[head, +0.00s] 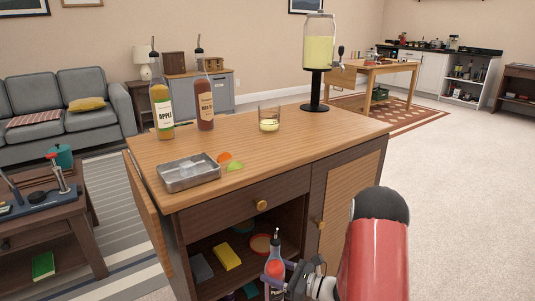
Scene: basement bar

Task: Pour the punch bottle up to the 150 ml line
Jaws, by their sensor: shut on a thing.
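A bottle (275,268) with a dark pourer and reddish contents is at the bottom edge, in front of the counter's open shelf. It looks upright; its label is too small to read and its lower part is cut off. It is probably the punch bottle. My gripper (287,287) is shut on it, with the fingers only partly in view. A clear glass (269,124) stands on the counter top with a little pale yellow liquid at its bottom. No 150 ml line can be made out on it. The held bottle is below and well apart from the glass.
On the wooden counter (300,150) stand an apple bottle (162,108), a red-liquid bottle (205,106), a drink dispenser (318,60) and a metal tray (188,182) with ice-like pieces. Orange and green wedges (230,162) lie beside the tray. The counter's right front is clear.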

